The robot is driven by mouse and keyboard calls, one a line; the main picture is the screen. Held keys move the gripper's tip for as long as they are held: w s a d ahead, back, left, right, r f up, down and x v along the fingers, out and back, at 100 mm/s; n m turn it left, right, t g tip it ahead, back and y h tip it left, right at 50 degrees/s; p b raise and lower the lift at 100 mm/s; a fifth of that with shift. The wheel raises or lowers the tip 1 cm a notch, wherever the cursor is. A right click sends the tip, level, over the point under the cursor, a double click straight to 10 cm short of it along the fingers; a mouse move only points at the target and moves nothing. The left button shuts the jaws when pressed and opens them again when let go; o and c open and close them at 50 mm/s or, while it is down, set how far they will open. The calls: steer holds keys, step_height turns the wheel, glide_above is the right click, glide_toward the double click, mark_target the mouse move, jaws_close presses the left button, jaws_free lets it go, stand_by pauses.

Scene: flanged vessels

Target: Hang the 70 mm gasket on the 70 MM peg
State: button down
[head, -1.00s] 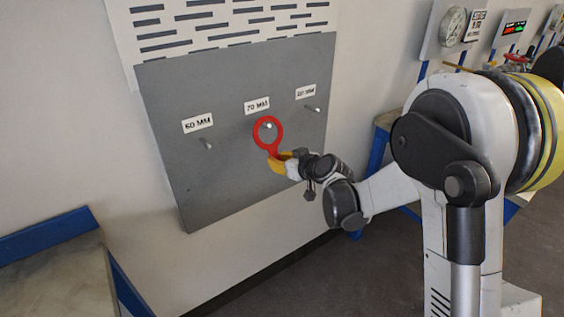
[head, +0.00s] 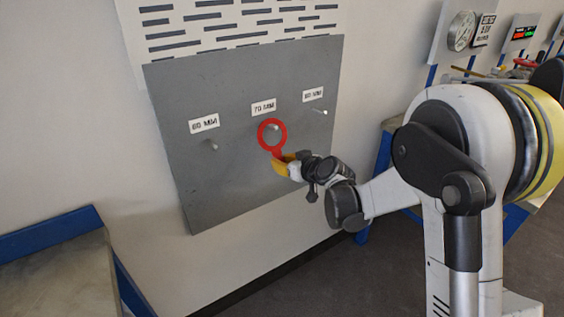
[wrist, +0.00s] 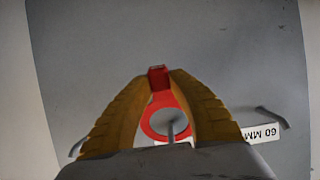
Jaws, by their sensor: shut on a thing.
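The red gasket (head: 261,143) is a ring with a short tab, held upright in front of the grey board. My gripper (head: 283,163) has yellow fingers shut on the tab, below the ring. The 70 MM peg (head: 273,127) shows inside the ring's opening in the head view, under the 70 MM label (head: 263,107). In the wrist view, my gripper (wrist: 158,78) pinches the tab, and the ring (wrist: 148,122) surrounds the view of a peg (wrist: 171,130). I cannot tell how far the peg passes through the ring.
The grey board (head: 240,195) also carries the 60 MM peg (head: 213,146) to the left and another peg (head: 322,111) to the right. A blue-edged bench (head: 50,235) stands at lower left.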

steer(key=c, duration=1.2)
jaws_free()
steer(key=s+d+r+m+g+h, duration=0.1)
steer(key=s+d+r, duration=0.25)
steer(key=s, duration=0.35)
steer(key=s+d+r+m+h, duration=0.1)
steer(key=s+d+r, duration=0.1)
steer(key=s+d, duration=0.35)
steer(key=s+d+r+m+g+h, duration=0.1)
steer(key=s+d+r, duration=0.15)
steer(key=s, duration=0.65)
steer(key=s+d+f+m+g+h, duration=0.1)
steer(key=s+d, duration=0.3)
steer(key=s, duration=0.4)
steer(key=s+d+m+g+h, duration=0.1)
steer(key=s+d+m+h, duration=0.1)
steer(key=s+d, duration=0.3)
steer(key=s+h, duration=0.1)
steer(key=s, duration=0.2)
steer(key=shift+s+d+f+m, duration=0.15)
steer(key=shift+f+m, duration=0.2)
steer(key=shift+m, duration=0.05)
